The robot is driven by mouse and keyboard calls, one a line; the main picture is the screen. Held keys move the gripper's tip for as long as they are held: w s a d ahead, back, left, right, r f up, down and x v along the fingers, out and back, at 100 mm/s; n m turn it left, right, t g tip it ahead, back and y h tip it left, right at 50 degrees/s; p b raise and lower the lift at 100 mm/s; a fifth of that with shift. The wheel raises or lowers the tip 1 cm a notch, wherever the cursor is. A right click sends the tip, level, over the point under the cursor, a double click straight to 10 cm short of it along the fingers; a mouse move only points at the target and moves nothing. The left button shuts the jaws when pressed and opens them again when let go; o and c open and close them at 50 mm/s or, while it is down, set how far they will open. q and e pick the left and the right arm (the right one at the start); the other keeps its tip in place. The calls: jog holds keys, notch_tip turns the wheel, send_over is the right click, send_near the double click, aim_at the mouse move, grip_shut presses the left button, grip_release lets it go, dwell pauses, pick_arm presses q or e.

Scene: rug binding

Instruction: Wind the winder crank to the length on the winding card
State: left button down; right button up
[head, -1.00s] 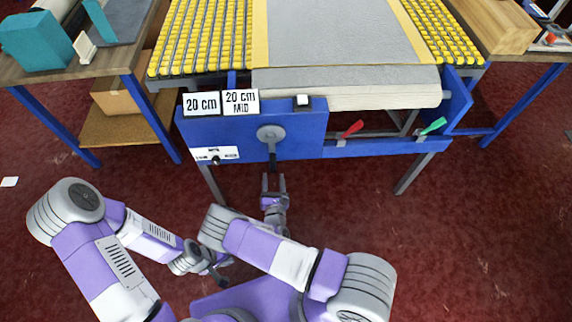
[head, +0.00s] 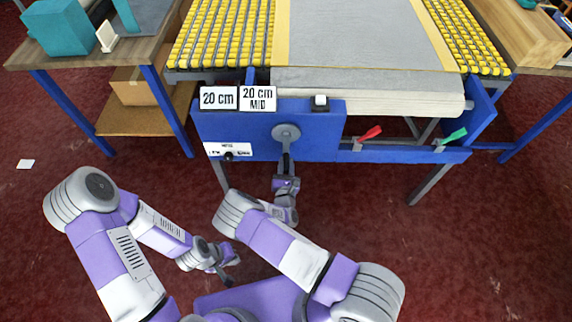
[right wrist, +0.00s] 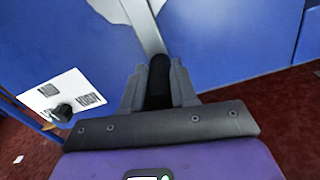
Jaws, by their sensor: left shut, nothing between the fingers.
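The winder crank has a round grey hub (head: 286,132) on the front of the blue winder panel (head: 325,145), and its arm points straight down. In the right wrist view, its black handle (right wrist: 158,82) stands between the fingers of my right gripper (right wrist: 157,88), which look closed on it. That right gripper (head: 287,183) hangs below the hub in the head view. Two white cards stand on the panel's top left: one reads "20 cm" (head: 218,98), the other "20 cm MID" (head: 258,98). My left gripper (head: 226,272) is shut and empty, low and away from the winder.
A white label with a black knob (head: 228,155) is left of the crank. A red lever (head: 371,132) and a green lever (head: 454,136) sit on the rail at right. A grey rug (head: 360,35) lies between yellow roller beds. Side tables stand left and right.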

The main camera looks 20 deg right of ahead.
grip_shut()
jog(key=shift+w+a+r+m+p, duration=0.1)
jog(key=shift+a+m+p, duration=0.35)
jog(key=shift+m+p, duration=0.15)
jog(key=shift+a, duration=0.1)
jog(key=o, duration=0.6)
grip_release()
jog(key=shift+a, duration=0.1)
jog(key=shift+o, duration=0.2)
jog(key=p+v, duration=0.2)
jog(key=v, duration=0.5)
jog(key=shift+s, duration=0.25)
